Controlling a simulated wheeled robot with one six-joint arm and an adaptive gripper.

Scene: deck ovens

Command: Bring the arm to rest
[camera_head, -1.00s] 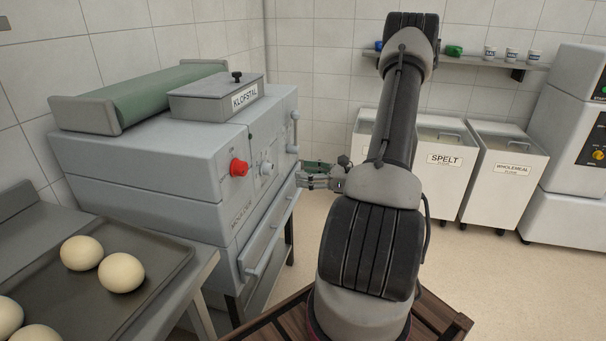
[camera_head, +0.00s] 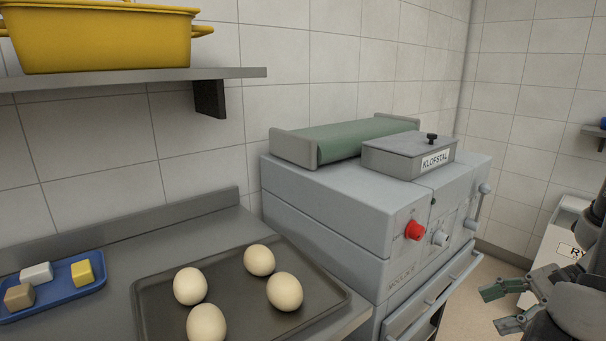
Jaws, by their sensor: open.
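My gripper (camera_head: 497,307) is at the lower right of the head view. Its two fingers are apart, point left, and hold nothing that I can see. It is in front of the right end of the grey machine (camera_head: 330,220) and apart from it. Part of my arm shows at the right edge; the rest of it is out of view.
A dark tray (camera_head: 330,311) with several dough balls lies on a steel counter (camera_head: 95,262). A blue tray (camera_head: 62,300) with small blocks is to the left. A yellow tub (camera_head: 105,40) stands on a shelf (camera_head: 235,73). Floor shows beyond the machine, by a white bin (camera_head: 553,243).

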